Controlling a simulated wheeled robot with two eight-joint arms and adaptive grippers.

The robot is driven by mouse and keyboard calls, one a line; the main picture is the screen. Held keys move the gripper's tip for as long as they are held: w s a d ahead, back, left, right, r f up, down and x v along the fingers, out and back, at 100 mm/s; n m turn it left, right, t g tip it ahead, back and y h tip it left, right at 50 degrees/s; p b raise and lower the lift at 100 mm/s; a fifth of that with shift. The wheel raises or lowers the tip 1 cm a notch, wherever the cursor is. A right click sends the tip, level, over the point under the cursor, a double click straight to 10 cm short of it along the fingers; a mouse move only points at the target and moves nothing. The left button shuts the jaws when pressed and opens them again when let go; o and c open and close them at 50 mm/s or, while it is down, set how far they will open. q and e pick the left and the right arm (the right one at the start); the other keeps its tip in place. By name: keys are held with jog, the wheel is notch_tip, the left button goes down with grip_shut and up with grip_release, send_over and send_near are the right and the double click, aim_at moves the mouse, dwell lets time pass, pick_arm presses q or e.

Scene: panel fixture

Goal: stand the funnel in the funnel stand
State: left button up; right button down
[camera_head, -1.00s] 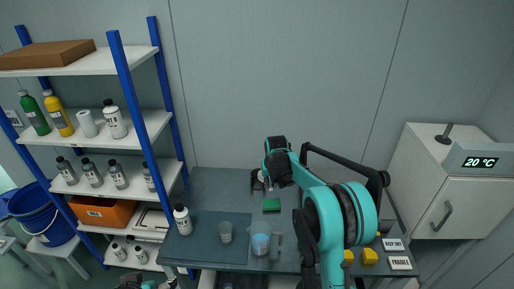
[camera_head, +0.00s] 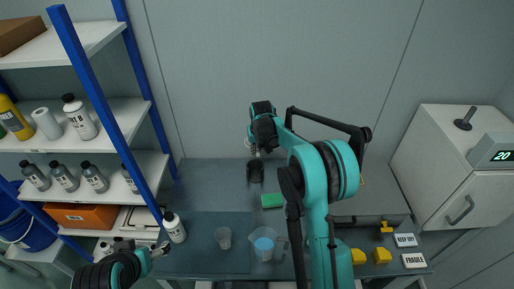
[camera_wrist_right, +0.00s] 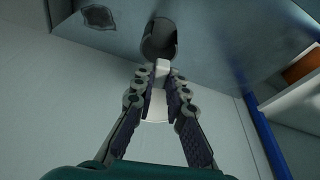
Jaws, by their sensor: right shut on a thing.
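My right gripper (camera_head: 256,150) is above the back of the table in the head view. In the right wrist view its fingers (camera_wrist_right: 161,72) are closed on a white piece of the funnel (camera_wrist_right: 162,65); a round white part shows behind the fingers. A dark, hollow cup-like holder, which looks like the funnel stand (camera_wrist_right: 158,38), is just beyond the fingertips. It also shows below the right gripper in the head view (camera_head: 255,173). The funnel looks apart from the stand, but contact is unclear. My left gripper (camera_head: 162,247) is at the lower left, too small to judge.
On the table (camera_head: 200,205) are a green sponge-like block (camera_head: 272,201), a clear beaker (camera_head: 223,238), a blue-filled jug (camera_head: 263,244) and a white bottle (camera_head: 174,227). Yellow blocks (camera_head: 382,256) and signs (camera_head: 405,240) are at the right. A blue-posted shelf (camera_head: 95,110) stands left.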

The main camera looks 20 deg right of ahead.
jog(key=shift+f+b, duration=1.25)
jog(key=shift+f, duration=1.1)
notch_tip(320, 180, down, 9)
jog(key=b, duration=0.6)
jog(key=shift+b, duration=0.3)
jog(key=shift+f, duration=0.1)
jog(key=c, duration=1.5)
grip_release()
jog(key=shift+o, duration=0.2)
